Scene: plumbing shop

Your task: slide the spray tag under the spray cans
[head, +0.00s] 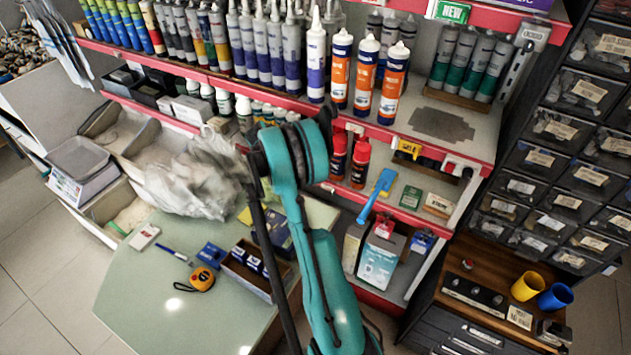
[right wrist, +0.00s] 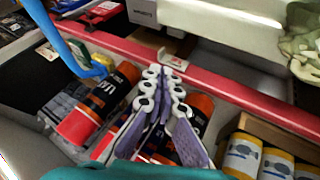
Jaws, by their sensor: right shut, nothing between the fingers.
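Two red spray cans with black bands (head: 361,162) stand on the middle shelf in the head view, beside my teal right arm. In the head view my right fingers are hidden. My left gripper is not in view.
A blue-handled tool (head: 376,194) projects from the shelf right of the cans. Tall tubes (head: 340,72) stand on the shelf above. A plastic bag (head: 195,180) and a green counter (head: 135,285) are at left.

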